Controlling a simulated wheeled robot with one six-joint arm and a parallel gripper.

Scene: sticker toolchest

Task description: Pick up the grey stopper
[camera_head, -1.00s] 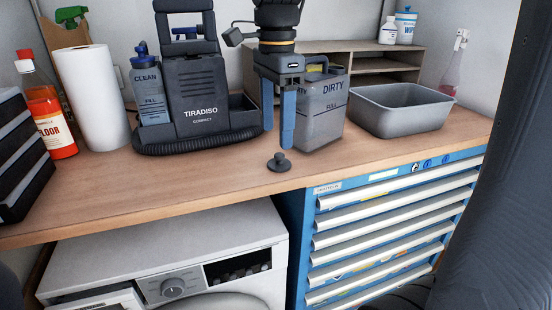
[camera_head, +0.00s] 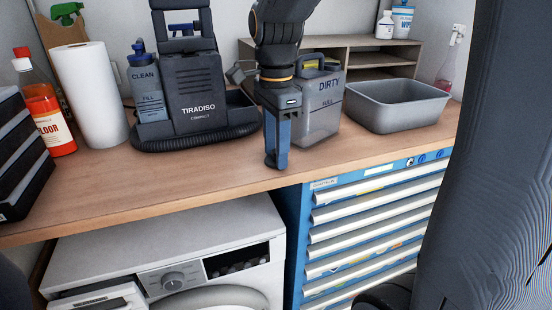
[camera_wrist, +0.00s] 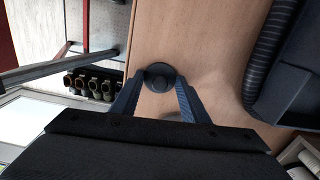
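The grey stopper (camera_wrist: 159,77) shows in the wrist view as a dark round disc with a small knob on the wooden worktop. My gripper (camera_wrist: 160,83) is open, with one fingertip on each side of the stopper. I cannot tell whether either finger touches it. In the head view my gripper (camera_head: 276,163) points down close to the worktop near its front edge, and its fingers hide the stopper.
The worktop (camera_head: 190,177) is clear left of my gripper. Behind stand the TIRADISO machine (camera_head: 195,95) with its black hose, the DIRTY container (camera_head: 320,105) and a grey bin (camera_head: 395,112). Blue drawers (camera_head: 375,220) and a white washing machine (camera_head: 180,260) are below.

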